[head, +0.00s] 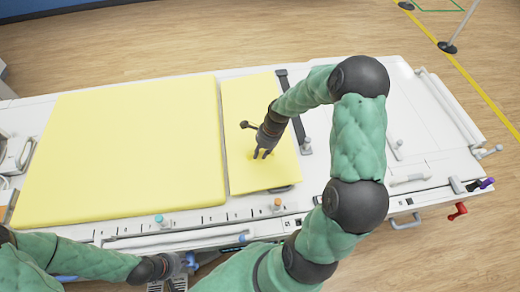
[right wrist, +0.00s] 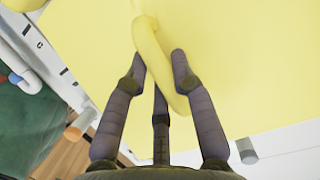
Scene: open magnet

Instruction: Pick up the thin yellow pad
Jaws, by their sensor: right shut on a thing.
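Two yellow pads lie on a white table: a large one (head: 130,150) at left and a narrower, thin one (head: 250,100) to its right, with a slim gap between them. My right gripper (head: 260,155) points down at the middle of the narrow pad. In the right wrist view its fingers (right wrist: 160,75) are shut on a curved yellow strap or handle (right wrist: 152,50) on the pad (right wrist: 240,60). The narrow pad looks flat on the table; any lift is too small to tell. My left gripper (head: 190,262) is low at the table's near edge, its fingers too small to read.
The white table (head: 425,125) has a bare right part with rails and small knobs. A red handle (head: 457,211) and a purple knob (head: 487,183) stick out at its right corner. A rail with pegs runs along the near edge. Wooden floor (head: 180,35) surrounds it.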

